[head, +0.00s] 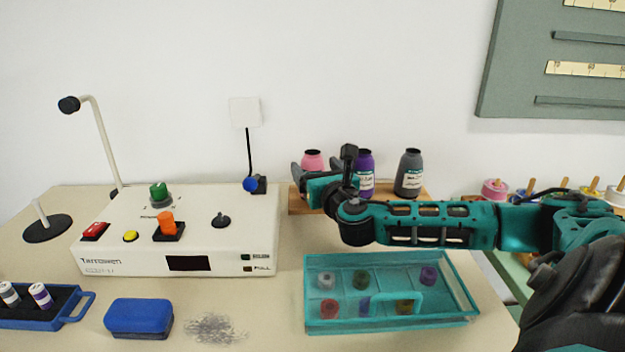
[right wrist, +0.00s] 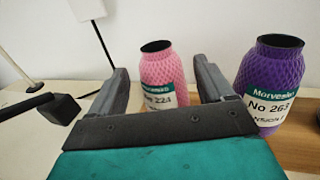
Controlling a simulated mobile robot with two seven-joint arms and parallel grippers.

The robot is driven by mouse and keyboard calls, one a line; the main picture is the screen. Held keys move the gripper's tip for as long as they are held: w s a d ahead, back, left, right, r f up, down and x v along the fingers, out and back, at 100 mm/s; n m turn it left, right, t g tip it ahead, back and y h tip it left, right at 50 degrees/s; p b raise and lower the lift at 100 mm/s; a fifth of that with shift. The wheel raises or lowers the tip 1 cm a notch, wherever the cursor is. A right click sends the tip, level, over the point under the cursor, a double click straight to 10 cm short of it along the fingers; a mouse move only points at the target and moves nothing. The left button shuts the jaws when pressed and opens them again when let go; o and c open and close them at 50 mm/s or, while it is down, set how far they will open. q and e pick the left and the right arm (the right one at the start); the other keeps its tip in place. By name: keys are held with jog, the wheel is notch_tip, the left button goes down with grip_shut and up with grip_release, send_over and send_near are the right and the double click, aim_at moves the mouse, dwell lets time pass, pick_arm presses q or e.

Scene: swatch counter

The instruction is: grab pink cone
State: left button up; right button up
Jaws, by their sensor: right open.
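The pink cone (head: 313,157) stands upright on a wooden shelf behind the teal tray, at the left end of a row. In the head view my right gripper partly covers it. It shows more fully in the right wrist view (right wrist: 163,72), with a green and white label reading 224. My right gripper (head: 315,168) is open, its two dark fingers pointing at the cone, one to each side of it in the picture. I cannot tell how far the fingertips reach along it. My left gripper is not in view.
A purple cone (right wrist: 266,80) stands close to the right of the pink one, with a grey cone (head: 410,173) beyond it. A white machine (head: 120,262) is left of the shelf. A teal tray (head: 458,320) with small spools lies in front.

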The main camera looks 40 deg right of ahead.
jog(key=x, duration=0.5)
jog(key=shift+r, duration=0.15)
jog(key=c, duration=1.1)
jog(key=shift+r, duration=0.1)
